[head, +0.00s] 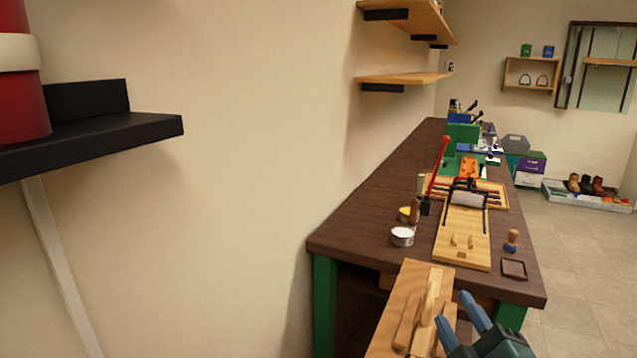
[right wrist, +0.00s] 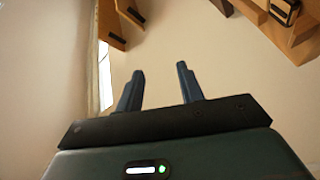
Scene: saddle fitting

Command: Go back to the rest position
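My right gripper (head: 459,309) is at the bottom right of the head view, in front of the workbench's near end. Its two blue-grey fingers stand apart with nothing between them; the right wrist view also shows the open fingers (right wrist: 159,88) against a plain wall. My left gripper does not show in either view. The dark-topped workbench (head: 365,215) with green legs runs away along the wall. On it is a light wooden board (head: 462,245) with small pegs and a dark clamp-like frame.
A wooden piece (head: 397,310) with raised parts stands by the bench's near end, close to my right gripper. Tins (head: 402,237), a small stamp-like tool (head: 511,241) and a red-handled lever (head: 438,165) are on the bench. A black shelf (head: 120,135) juts out at left.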

